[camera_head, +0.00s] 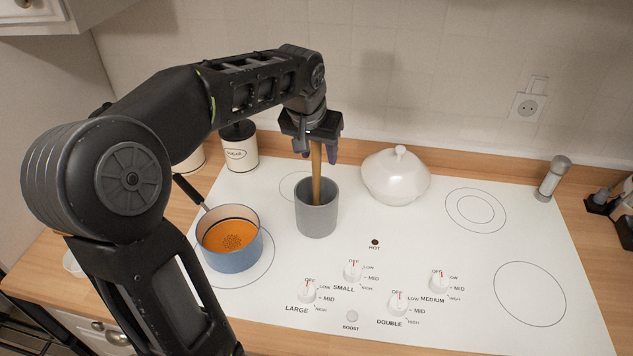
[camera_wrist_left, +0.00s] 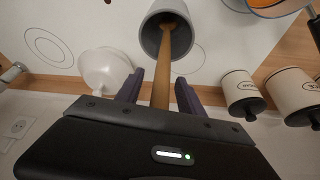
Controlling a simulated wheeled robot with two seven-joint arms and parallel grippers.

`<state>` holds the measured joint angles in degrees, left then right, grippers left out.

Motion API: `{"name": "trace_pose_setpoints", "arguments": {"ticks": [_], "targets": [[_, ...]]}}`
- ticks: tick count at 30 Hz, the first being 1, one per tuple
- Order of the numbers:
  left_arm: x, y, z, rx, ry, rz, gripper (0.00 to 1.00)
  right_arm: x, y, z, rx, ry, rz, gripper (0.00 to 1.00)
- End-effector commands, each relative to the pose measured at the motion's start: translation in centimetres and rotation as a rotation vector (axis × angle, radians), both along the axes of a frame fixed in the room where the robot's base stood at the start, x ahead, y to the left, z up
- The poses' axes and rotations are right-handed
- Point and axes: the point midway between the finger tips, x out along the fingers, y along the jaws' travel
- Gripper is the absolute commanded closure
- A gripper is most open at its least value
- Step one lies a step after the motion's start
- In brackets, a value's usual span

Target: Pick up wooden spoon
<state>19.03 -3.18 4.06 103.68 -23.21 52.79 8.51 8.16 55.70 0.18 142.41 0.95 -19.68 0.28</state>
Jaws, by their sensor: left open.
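The wooden spoon (camera_head: 316,172) stands upright in a grey cylindrical holder (camera_head: 317,218) on the white cooktop. Its handle rises out of the holder; its lower end is hidden inside. My left gripper (camera_head: 319,152) is above the holder, pointing down, with its fingers on either side of the handle's upper part. In the left wrist view the spoon handle (camera_wrist_left: 162,75) runs between the two open fingers (camera_wrist_left: 158,92), with gaps showing beside it. My right gripper is not in view.
A blue pot (camera_head: 232,257) with orange contents stands left of the holder. A white lidded bowl (camera_head: 395,178) is close on the right. A sugar canister (camera_head: 240,150) stands behind. Knobs (camera_head: 354,271) line the cooktop front; its right part is clear.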

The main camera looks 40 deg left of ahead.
Motion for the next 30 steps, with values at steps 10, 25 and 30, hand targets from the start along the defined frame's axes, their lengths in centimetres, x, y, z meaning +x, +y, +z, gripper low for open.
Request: {"name": "trace_pose_setpoints", "arguments": {"ticks": [10,25,30], "targets": [[0.02,0.02,-0.02,0.000,-0.001,0.001,0.55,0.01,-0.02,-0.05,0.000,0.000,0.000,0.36],[0.02,0.02,0.00,0.000,-0.001,0.001,0.77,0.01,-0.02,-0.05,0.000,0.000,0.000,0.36],[0.02,0.02,0.00,0.000,-0.001,0.001,0.91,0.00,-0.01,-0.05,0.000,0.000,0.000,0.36]]}}
